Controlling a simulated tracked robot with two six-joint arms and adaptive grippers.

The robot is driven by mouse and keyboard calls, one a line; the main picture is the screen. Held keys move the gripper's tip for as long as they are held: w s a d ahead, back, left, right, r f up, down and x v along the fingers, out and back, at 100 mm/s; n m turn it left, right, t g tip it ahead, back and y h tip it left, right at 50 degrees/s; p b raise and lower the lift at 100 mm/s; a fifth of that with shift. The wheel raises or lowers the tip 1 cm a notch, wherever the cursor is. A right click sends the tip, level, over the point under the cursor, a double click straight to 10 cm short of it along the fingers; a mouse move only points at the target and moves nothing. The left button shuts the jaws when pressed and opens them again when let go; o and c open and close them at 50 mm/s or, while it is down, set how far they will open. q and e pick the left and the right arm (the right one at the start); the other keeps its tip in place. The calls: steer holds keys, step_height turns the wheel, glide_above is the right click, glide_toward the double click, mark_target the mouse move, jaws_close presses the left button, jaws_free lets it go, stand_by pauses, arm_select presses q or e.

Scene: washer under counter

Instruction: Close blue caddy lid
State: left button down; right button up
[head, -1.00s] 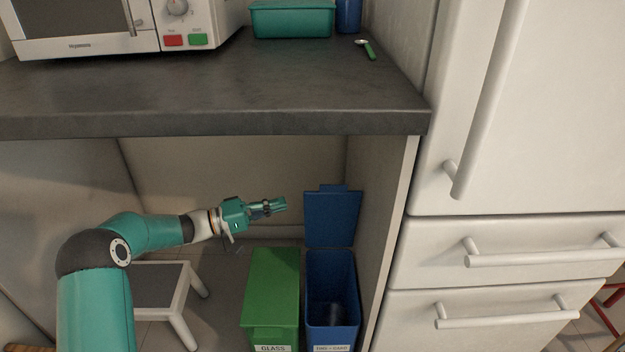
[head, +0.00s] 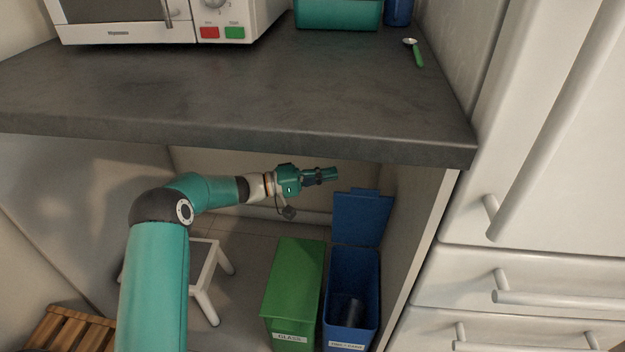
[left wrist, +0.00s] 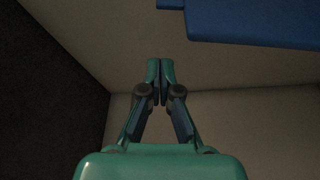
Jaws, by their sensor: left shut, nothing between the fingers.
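The blue caddy (head: 351,310) stands under the counter at the right, with a dark cylinder inside it. Its blue lid (head: 362,217) is open, standing up at the back of the caddy. In the left wrist view the lid (left wrist: 260,22) shows at the upper right. My left gripper (head: 334,174) is shut and empty, under the counter edge, left of and slightly above the lid's top edge. It also shows shut in the left wrist view (left wrist: 160,68), apart from the lid. My right gripper is not in view.
A green caddy (head: 294,290) with a closed lid stands left of the blue one. The counter (head: 230,95) overhangs my left arm closely. A white side panel (head: 425,245) bounds the right. A stool (head: 205,285) and a wooden slatted item (head: 62,330) stand left.

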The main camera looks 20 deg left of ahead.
arm_select(q)
steer(key=shift+s+d+f+b, duration=0.1)
steer(key=shift+s+d+b, duration=0.2)
steer(key=shift+d, duration=0.45)
steer(key=shift+s+d+f+b, duration=0.15)
steer(key=shift+d+b, duration=0.15)
steer(key=shift+d, duration=0.5)
steer(key=shift+s+d+b, duration=0.25)
steer(key=shift+d+b, duration=0.05)
steer(key=shift+d, duration=0.45)
